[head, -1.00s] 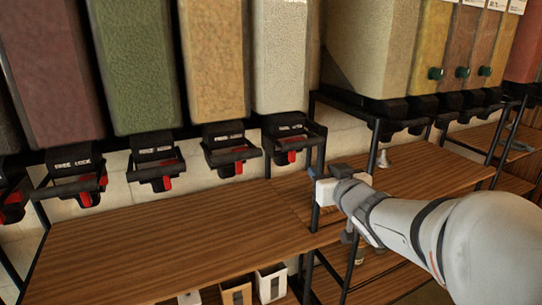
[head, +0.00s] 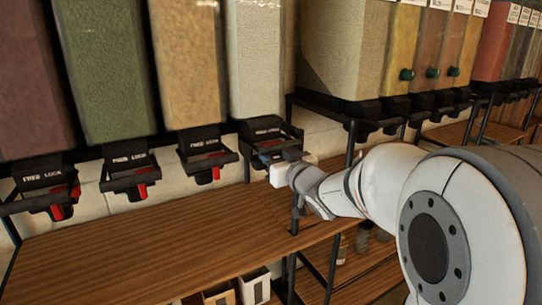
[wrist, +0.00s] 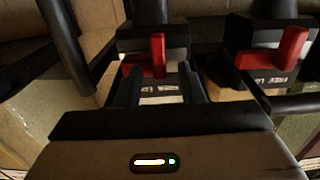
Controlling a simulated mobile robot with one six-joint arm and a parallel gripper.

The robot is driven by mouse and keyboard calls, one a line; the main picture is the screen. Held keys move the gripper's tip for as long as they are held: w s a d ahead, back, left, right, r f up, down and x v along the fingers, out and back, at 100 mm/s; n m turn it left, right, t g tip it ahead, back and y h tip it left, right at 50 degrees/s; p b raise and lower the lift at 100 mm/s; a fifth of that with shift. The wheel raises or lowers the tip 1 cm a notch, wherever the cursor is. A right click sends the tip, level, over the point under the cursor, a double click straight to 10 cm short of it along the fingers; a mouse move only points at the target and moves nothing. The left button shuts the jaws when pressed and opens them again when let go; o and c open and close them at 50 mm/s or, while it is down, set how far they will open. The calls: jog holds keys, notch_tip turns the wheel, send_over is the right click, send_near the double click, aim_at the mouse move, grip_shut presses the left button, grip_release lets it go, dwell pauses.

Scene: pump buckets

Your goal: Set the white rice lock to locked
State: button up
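The white rice bin (head: 254,60) holds pale grains. Its black lock housing (head: 268,128) sits below it in the head view, with its red lever hidden by my gripper (head: 268,158). In the wrist view, a red lever (wrist: 157,52) stands on a black housing with upside-down white lettering. My gripper (wrist: 158,82) is open, with one dark finger on each side of the line to that lever. The lever shows between and just beyond the fingertips. I cannot tell whether either finger touches it.
Neighbouring bins have similar black locks with red levers, one (head: 215,172) left of my gripper. Another red lever (wrist: 279,50) is at the right in the wrist view. Black frame bars run near my gripper. A wooden shelf (head: 140,240) below is clear.

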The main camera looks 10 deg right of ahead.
grip_shut()
dwell(0.3)
dwell(0.3)
